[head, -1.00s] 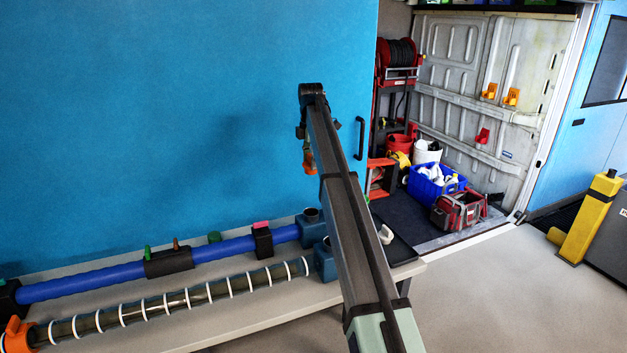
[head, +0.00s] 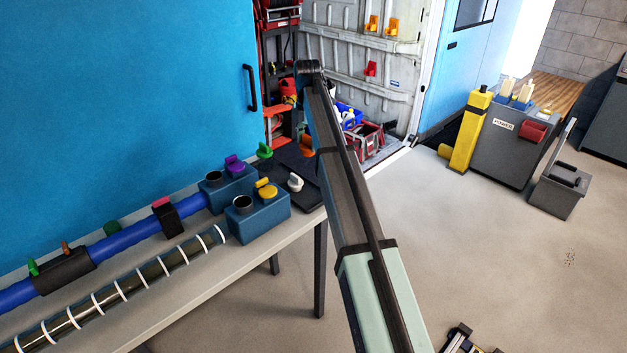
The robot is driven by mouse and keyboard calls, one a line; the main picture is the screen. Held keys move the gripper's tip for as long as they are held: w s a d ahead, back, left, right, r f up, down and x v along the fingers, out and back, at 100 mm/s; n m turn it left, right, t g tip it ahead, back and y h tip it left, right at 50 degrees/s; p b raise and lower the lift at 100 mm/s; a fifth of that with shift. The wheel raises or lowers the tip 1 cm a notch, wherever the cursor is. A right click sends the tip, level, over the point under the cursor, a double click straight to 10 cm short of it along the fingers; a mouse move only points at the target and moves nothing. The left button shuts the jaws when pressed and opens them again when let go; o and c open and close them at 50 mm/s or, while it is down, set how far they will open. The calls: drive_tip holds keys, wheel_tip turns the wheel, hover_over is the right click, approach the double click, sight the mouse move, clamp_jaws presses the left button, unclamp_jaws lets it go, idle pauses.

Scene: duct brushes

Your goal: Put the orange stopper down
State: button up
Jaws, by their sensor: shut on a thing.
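The orange stopper (head: 307,146) hangs in my gripper (head: 303,132), beside my arm in the head view. My gripper is shut on it, and my arm hides part of both. In the picture the stopper shows above the black tray (head: 312,190) at the table's right end. It looks held in the air, but its exact height above the tray cannot be told. A white stopper (head: 295,182) and a green stopper (head: 264,150) are at the tray.
Two blue boxes with round openings stand left of the tray; a purple stopper (head: 234,162) and a yellow stopper (head: 266,188) are on them. A blue pipe (head: 125,242) and a clear ringed tube (head: 130,279) lie along the table (head: 215,283).

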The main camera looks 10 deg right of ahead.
drive_tip(key=shift+s+d, duration=0.1)
drive_tip(key=shift+d, duration=0.5)
drive_tip(key=shift+d+f+n, duration=0.15)
drive_tip(key=shift+f+n, duration=0.1)
drive_tip(key=shift+n, duration=0.05)
drive_tip(key=f+p, duration=0.2)
drive_tip(key=f, duration=0.7)
drive_tip(key=f+p, duration=0.3)
drive_tip(key=f, duration=0.7)
drive_tip(key=shift+a+f, duration=0.2)
drive_tip(key=shift+f, duration=0.05)
drive_tip(key=shift+f, duration=0.2)
drive_tip(key=o, duration=1.2)
drive_tip(key=shift+c, duration=0.2)
drive_tip(key=shift+r, duration=0.1)
wheel_tip(320, 180, up, 12)
drive_tip(key=b, duration=0.3)
drive_tip(key=shift+b, duration=0.4)
drive_tip(key=shift+r, duration=0.1)
